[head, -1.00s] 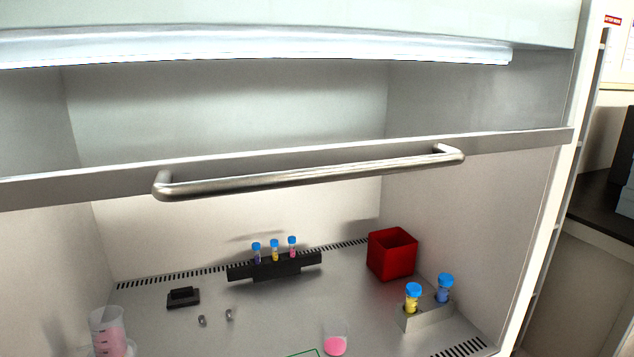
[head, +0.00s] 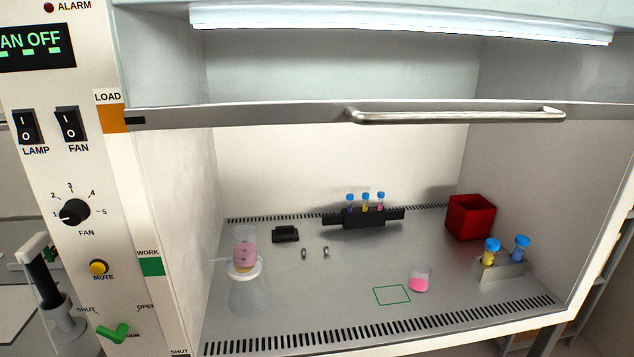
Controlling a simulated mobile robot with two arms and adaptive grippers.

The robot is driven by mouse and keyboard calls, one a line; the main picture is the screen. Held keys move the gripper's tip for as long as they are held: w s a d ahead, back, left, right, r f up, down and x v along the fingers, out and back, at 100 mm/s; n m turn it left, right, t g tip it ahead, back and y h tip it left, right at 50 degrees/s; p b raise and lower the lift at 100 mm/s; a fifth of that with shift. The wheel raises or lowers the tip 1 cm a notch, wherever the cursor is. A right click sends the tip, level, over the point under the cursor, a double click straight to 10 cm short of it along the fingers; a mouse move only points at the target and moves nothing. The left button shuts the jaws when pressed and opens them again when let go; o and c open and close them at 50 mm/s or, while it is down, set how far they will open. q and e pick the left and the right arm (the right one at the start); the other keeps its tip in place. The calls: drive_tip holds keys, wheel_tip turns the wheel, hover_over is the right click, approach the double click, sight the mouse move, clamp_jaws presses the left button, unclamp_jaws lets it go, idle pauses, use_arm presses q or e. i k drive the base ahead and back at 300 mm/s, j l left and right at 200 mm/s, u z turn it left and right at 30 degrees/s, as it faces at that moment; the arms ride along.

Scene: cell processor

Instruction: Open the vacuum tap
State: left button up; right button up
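The vacuum tap (head: 115,332) is a small green lever low on the white control panel at the left. The words SHUT and OPEN are printed at its upper left and upper right, and a partly hidden label is below it. The lever has a tick-like shape, and I cannot tell for sure which word it points to. Neither of my grippers is in view.
The panel (head: 120,215) also carries lamp and fan switches, a fan knob (head: 75,212) and a yellow mute button (head: 98,267). The raised sash with a metal handle (head: 455,116) crosses the cabinet. A filter flask (head: 248,290) stands inside at left.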

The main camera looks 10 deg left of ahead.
sight(118, 337)
drive_tip(key=u, duration=1.45)
drive_tip(key=j, duration=0.1)
